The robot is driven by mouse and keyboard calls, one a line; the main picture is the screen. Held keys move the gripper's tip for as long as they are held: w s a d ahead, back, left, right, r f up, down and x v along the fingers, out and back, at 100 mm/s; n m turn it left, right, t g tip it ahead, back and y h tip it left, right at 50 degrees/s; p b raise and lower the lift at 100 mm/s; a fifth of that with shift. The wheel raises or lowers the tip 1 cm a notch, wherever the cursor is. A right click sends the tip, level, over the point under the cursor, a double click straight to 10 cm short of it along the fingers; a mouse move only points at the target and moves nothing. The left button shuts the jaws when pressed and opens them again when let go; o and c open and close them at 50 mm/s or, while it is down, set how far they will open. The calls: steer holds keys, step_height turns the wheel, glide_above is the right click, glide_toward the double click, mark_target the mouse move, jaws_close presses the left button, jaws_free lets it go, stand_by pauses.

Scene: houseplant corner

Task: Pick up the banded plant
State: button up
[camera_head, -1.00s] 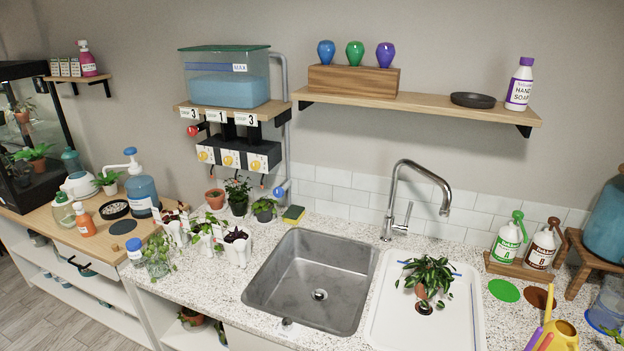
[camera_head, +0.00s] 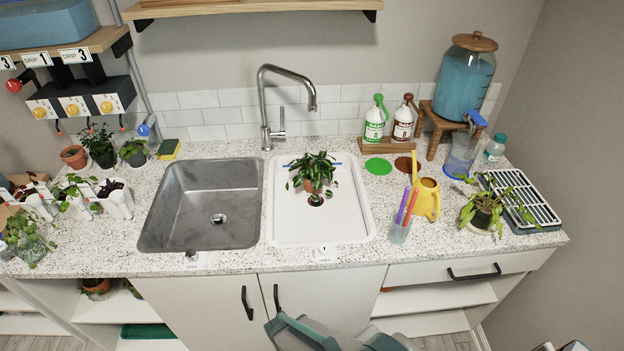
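I cannot tell which plant is the banded one; no band on a pot is clear at this size. Two dark-potted plants, one taller (camera_head: 101,150) and one lower (camera_head: 133,152), stand back left, beside a terracotta pot (camera_head: 74,157). Teal-grey parts of my arm show at the bottom edge. My gripper is not clearly seen.
The sink basin (camera_head: 200,205) is empty, with a tall faucet (camera_head: 266,105) behind it. A yellow watering can (camera_head: 427,198), a cup of sticks (camera_head: 400,232), two spray bottles, a blue dispenser (camera_head: 466,85) and a drying rack (camera_head: 520,200) crowd the right. White-potted plants (camera_head: 117,203) stand left.

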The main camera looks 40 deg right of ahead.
stand_by(0.4)
steer(key=o, duration=1.1)
